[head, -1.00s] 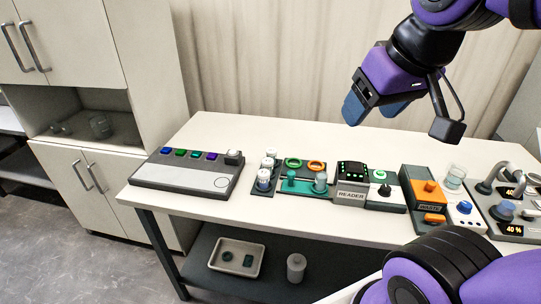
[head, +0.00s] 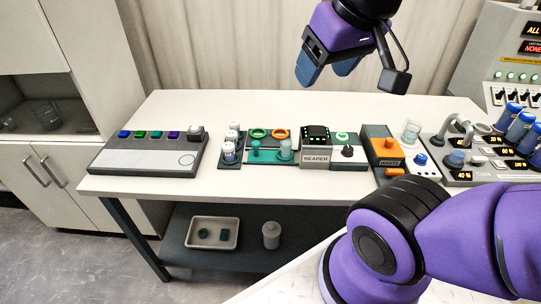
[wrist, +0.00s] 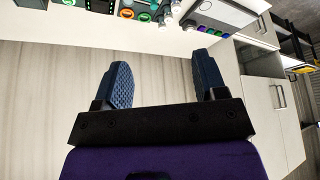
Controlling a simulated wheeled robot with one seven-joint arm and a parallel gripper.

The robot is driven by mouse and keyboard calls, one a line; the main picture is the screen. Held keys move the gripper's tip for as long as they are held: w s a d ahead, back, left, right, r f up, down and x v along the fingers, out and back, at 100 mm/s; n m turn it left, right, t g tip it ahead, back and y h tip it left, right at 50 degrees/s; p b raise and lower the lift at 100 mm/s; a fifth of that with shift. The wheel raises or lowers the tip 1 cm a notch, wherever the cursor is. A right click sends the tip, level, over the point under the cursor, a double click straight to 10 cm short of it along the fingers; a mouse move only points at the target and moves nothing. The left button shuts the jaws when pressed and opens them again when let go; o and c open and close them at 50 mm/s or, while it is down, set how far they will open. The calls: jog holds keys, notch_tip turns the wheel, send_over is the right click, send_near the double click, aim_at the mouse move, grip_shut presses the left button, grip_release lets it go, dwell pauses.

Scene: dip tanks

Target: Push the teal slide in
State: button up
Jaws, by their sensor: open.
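The teal slide (head: 270,156) lies on the bench in the head view, in front of a green ring and an orange ring. It has a teal knob (head: 255,149) at its left end and a clear vial (head: 285,149) on its right part. Its right end is close to the grey box marked READER (head: 315,160); I cannot tell whether it touches. My gripper (head: 328,78) is open and empty, high above the back of the bench. In the wrist view my gripper's two fingers (wrist: 160,85) are spread, with nothing between them.
Left of the slide are white-capped vials (head: 231,142) and a grey panel (head: 145,156) with coloured buttons. Right of the reader are a box with a black knob (head: 348,150), an orange-topped waste box (head: 383,153) and a tap unit (head: 465,160). The front bench strip is clear.

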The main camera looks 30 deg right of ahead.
dwell(0.3)
jog(key=shift+c, duration=0.8)
jog(key=m+g, duration=0.5)
jog(key=m, duration=1.1)
send_over(256, 143)
notch_tip(256, 143, down, 28)
notch_tip(256, 143, down, 10)
jog(key=shift+f, duration=0.1)
